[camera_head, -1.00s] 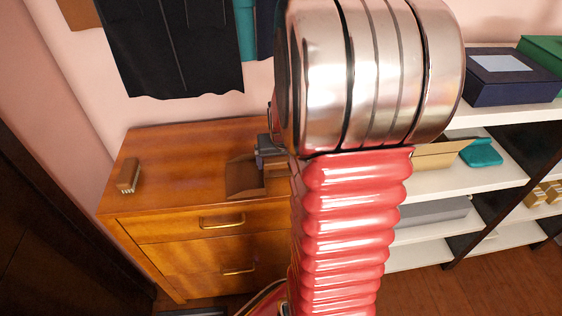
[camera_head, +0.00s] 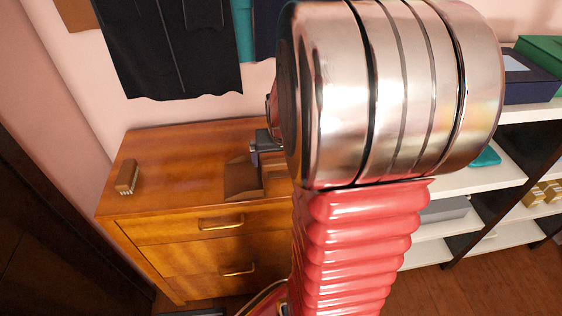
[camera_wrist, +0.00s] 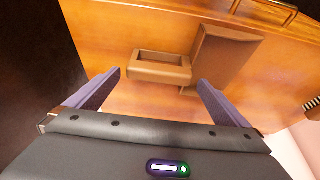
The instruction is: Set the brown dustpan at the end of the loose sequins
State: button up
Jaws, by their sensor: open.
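The brown dustpan (camera_head: 243,182) lies on the wooden dresser top, near its front edge in the head view. My gripper (camera_wrist: 160,77) is open, one finger on each side of the handle with gaps showing. I cannot tell whether the handle is at fingertip depth. In the head view my gripper (camera_head: 264,142) is just behind the dustpan, partly hidden by my arm. I see no loose sequins.
A small brown brush (camera_head: 127,176) lies at the left of the dresser top (camera_head: 180,160); the space between it and the dustpan is clear. Dark garments (camera_head: 170,45) hang above. White shelves (camera_head: 480,175) with boxes stand at the right.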

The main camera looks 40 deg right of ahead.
jog(key=v, duration=0.9)
jog(key=shift+w, duration=0.1)
dwell(0.6)
